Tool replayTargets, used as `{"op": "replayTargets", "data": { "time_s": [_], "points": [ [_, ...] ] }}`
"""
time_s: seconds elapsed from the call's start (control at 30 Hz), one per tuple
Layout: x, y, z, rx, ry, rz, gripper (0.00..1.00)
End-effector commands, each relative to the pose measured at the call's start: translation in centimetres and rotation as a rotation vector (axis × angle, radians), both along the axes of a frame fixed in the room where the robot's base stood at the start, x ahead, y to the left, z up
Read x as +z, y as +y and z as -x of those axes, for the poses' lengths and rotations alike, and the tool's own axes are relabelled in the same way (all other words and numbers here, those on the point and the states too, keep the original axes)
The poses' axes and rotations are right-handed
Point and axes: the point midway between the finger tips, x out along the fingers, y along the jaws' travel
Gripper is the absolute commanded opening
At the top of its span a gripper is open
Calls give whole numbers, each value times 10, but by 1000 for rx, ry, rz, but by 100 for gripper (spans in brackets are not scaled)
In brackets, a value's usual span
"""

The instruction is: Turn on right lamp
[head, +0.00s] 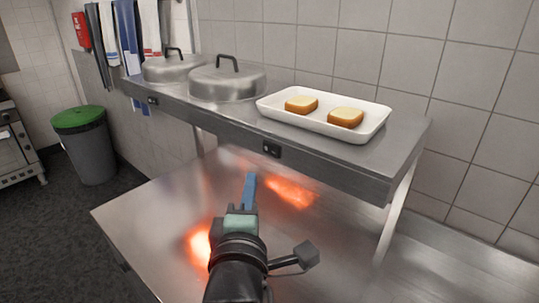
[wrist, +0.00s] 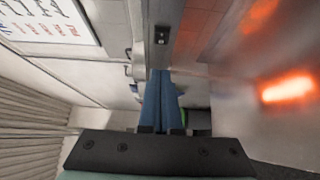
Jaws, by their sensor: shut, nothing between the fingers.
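A steel shelf (head: 215,125) stands over a steel counter. Its front edge carries a black right switch (head: 271,149) and a black left switch (head: 152,100). A black switch also shows in the wrist view (wrist: 161,35), just beyond my fingertips; I cannot tell which one it is. My gripper (head: 250,178) is shut and empty, with its blue fingers below and slightly left of the right switch in the head view. Its fingers also show in the wrist view (wrist: 160,75). Orange glows lie on the counter. The lamps themselves are hidden under the shelf.
On the shelf stand a white tray (head: 378,122) with two bread pieces and two lidded steel pans (head: 228,84). The counter (head: 150,210) is bare around my arm. A green-lidded bin (head: 80,120) stands on the floor at left.

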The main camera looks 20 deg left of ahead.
Motion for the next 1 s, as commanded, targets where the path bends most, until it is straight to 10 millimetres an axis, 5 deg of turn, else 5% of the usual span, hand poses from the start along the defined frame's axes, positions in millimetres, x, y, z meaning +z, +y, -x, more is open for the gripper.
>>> {"op": "replayTargets", "data": {
  "time_s": [0.3,0.5,1.0],
  "points": [
    [3,17,-50,2,0,2,0],
    [3,3,-75,0,1,-1,0],
    [0,-2,-84,1,0,-1,0]
  ]
}}
